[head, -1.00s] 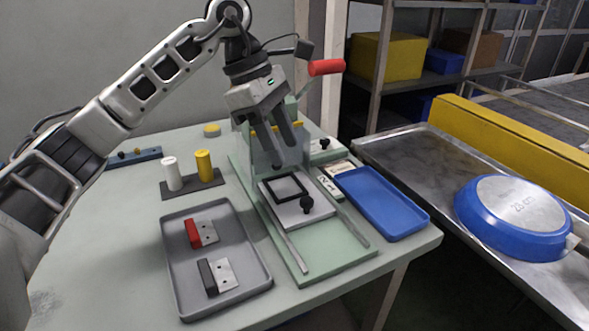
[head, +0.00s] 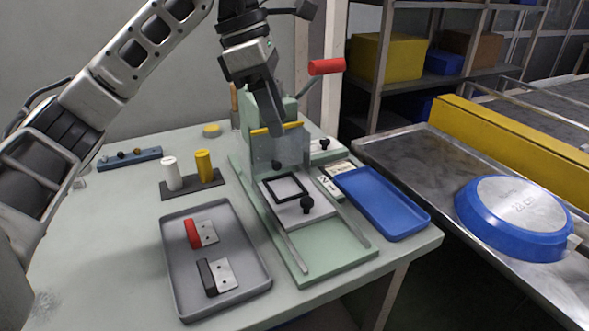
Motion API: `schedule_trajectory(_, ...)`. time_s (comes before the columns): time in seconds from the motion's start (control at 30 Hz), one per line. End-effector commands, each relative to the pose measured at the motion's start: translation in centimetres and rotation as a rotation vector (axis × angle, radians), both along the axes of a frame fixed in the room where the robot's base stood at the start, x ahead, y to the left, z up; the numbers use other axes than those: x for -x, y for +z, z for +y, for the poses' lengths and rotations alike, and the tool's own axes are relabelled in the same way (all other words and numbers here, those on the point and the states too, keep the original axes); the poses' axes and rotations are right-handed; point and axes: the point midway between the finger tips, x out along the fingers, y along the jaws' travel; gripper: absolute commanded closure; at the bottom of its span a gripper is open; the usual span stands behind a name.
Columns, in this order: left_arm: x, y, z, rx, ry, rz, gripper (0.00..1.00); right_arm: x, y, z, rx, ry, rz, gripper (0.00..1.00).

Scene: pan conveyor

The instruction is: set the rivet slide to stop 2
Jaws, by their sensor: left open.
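The rivet slide, a grey plate (head: 303,213) with a black square frame and a black knob (head: 306,204), sits on two rails of the green press base (head: 335,258). A clear guard (head: 280,151) with a yellow top edge stands behind it. The stop markings beside the rails are too small to read surely; a small label (head: 329,186) lies to the right of the slide. My left gripper (head: 270,128) is open and empty, above and behind the slide near the guard's top edge; its fingers overlap from this angle. My right gripper is not in view.
A grey tray (head: 176,285) holds a red-handled and a black-handled bracket. A blue tray (head: 412,229) lies to the right. White and yellow cylinders stand on a dark holder (head: 195,190). The press lever has a red grip (head: 327,67). A blue pan (head: 480,229) rests on the metal conveyor.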

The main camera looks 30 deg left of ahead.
Motion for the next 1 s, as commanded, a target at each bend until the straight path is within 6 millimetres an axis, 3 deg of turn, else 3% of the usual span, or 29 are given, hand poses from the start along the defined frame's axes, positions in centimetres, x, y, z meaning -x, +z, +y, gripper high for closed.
schedule_trajectory(0.3, 3.2, -0.2, -4.2, -0.077, 0.798, -0.030, 0.55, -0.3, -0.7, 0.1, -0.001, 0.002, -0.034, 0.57)
schedule_trajectory(0.5, 4.6, -0.4, -5.4, -0.021, 1.153, -0.086, 0.55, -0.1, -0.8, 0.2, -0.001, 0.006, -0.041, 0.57)
schedule_trajectory(0.77, 4.7, -1.2, -5.7, 0.011, 1.275, -0.100, 0.55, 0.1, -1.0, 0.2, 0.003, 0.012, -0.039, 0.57)
schedule_trajectory(1.0, 3.1, -5.3, -5.4, 0.008, 1.274, -0.097, 0.55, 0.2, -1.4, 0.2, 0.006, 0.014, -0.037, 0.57)
